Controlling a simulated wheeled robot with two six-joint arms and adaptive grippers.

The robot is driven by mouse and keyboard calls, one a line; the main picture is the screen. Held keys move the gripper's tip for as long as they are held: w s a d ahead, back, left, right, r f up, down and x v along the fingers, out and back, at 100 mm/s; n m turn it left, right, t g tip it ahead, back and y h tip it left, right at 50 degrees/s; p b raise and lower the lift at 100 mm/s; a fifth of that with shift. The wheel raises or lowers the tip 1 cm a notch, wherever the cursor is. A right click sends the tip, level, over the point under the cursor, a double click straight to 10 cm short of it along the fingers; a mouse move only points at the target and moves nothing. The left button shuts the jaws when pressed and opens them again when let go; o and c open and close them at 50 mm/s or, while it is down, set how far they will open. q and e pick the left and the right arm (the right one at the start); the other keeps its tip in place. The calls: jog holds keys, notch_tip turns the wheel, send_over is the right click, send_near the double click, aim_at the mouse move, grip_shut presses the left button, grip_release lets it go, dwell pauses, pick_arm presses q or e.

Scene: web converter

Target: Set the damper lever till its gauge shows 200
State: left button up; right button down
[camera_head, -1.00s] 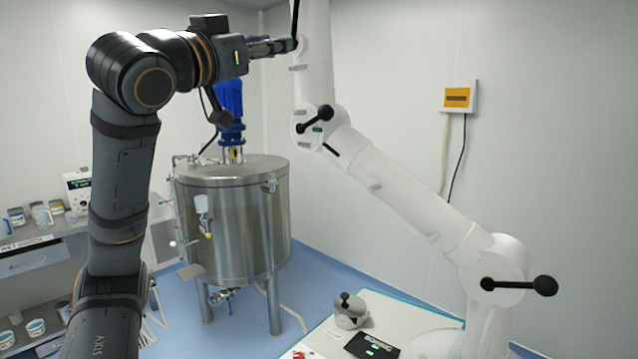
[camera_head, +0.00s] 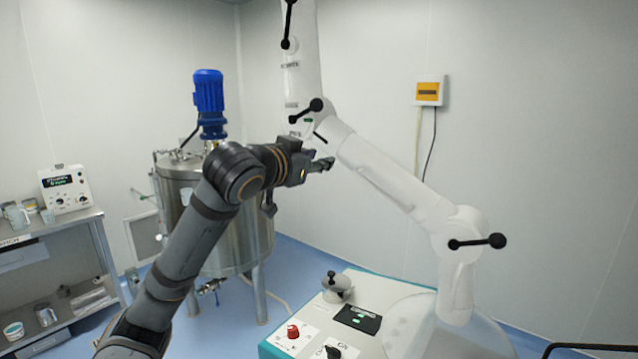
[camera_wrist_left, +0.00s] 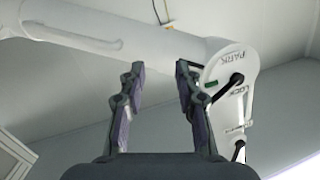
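The white jointed arm (camera_head: 385,180) carries several black ball-ended levers: an upper one (camera_head: 288,22), a middle one (camera_head: 306,111) beside a small green display (camera_head: 308,121), and a lower right one (camera_head: 478,242). I cannot tell which is the damper lever, and no gauge figure is readable. My left gripper (camera_head: 328,164) is below the middle lever and looks clear of it. In the left wrist view, its fingers (camera_wrist_left: 158,72) are apart and empty. Black levers (camera_wrist_left: 236,82) show to their right on a white housing marked PARK and LOCK. My right gripper is out of view.
A white console (camera_head: 300,318) with a red knob (camera_head: 293,331) and a dark display (camera_head: 357,318) stands below. A steel tank (camera_head: 240,230) with a blue motor is behind my left arm. A shelf (camera_head: 60,225) with a small instrument is at the left.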

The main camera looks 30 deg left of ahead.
pick_arm(q)
jog(key=shift+g, duration=0.4)
jog(key=f, duration=0.2)
jog(key=d+f, duration=0.1)
jog(key=f, duration=0.1)
jog(key=shift+w+d+f, duration=0.15)
jog(key=shift+f, duration=0.1)
